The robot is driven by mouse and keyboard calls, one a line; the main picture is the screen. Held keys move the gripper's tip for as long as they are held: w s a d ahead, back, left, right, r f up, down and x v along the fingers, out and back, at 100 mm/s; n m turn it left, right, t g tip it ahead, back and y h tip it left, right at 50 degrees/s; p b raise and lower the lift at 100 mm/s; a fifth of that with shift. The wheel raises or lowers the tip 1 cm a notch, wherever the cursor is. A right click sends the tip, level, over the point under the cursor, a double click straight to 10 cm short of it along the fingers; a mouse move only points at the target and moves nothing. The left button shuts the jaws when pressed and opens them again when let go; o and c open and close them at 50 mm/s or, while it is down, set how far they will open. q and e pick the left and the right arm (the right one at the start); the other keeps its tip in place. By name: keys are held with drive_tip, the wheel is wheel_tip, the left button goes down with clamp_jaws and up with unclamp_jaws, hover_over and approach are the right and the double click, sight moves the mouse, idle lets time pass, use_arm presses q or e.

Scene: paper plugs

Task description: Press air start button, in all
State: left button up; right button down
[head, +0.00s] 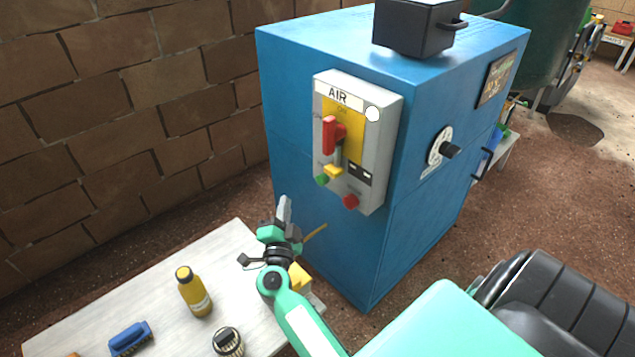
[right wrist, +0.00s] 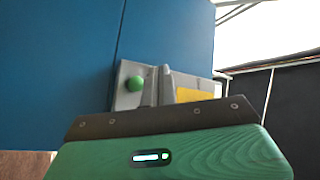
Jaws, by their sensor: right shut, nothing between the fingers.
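The grey AIR panel (head: 385,105) is on the front of the blue cabinet (head: 400,240). A green button (head: 321,180) sits at its lower left and a red button (head: 351,201) at its lower right. Above them is a red lever handle (head: 330,135). My right gripper (head: 285,203) is shut and empty, fingers pointing up, below and left of the panel, apart from it in the picture. The right wrist view shows the green button (right wrist: 135,84) just left of the grey fingers (right wrist: 161,86). My left gripper is not in view.
A pale table (head: 160,290) at lower left holds a yellow bottle (head: 194,291), a blue brush (head: 130,338) and a small round item (head: 228,342). A brick wall (head: 130,80) stands behind at left.

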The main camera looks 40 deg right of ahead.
sight(321, 180)
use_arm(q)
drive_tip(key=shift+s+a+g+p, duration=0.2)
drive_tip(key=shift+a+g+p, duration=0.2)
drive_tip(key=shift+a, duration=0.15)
use_arm(e)
drive_tip(key=d, duration=0.8)
drive_tip(key=shift+w, duration=0.35)
idle(1.0)
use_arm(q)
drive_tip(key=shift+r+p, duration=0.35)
use_arm(e)
drive_tip(key=shift+d, duration=0.35)
